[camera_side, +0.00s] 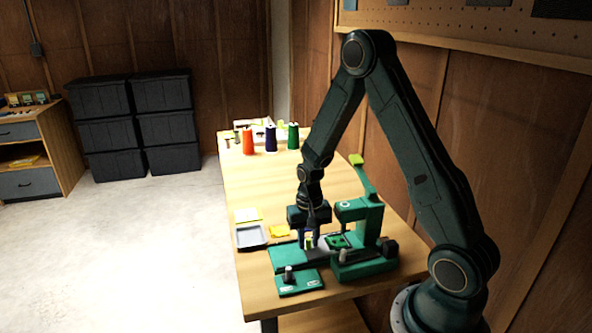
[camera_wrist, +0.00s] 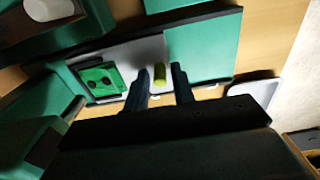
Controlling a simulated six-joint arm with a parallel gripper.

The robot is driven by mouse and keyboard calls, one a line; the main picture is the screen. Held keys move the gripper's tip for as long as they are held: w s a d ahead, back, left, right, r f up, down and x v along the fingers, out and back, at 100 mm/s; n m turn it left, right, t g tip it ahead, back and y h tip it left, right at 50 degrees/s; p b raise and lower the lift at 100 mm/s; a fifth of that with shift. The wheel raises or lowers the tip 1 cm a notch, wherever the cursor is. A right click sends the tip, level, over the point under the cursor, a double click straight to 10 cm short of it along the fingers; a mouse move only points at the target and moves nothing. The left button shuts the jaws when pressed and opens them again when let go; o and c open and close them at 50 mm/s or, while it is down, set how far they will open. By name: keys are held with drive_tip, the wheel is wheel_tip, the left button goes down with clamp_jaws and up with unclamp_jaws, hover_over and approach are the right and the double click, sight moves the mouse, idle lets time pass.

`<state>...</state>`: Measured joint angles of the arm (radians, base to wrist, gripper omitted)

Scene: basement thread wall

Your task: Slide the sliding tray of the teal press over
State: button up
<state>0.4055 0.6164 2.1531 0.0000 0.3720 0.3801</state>
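The teal press (camera_side: 360,222) stands on the bench, with a lever arm tipped in yellow-green above it. Its sliding tray is a grey plate (camera_side: 322,252) on a long teal base, and it also shows in the wrist view (camera_wrist: 148,50). My gripper (camera_wrist: 159,70) points down over the tray, one finger on each side of the knob. The fingers look apart, with small gaps beside the knob. The lower fingers are partly hidden in the side view.
Thread spools (camera_side: 270,139) stand at the far end. Bench beyond the dish is mostly clear.

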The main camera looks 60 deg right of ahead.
clamp_jaws()
drive_tip(key=shift+w+a, duration=3.65)
drive_tip(key=shift+w, duration=0.05)
drive_tip(key=shift+o, duration=1.7)
unclamp_jaws()
wheel_tip(320, 180, up, 6)
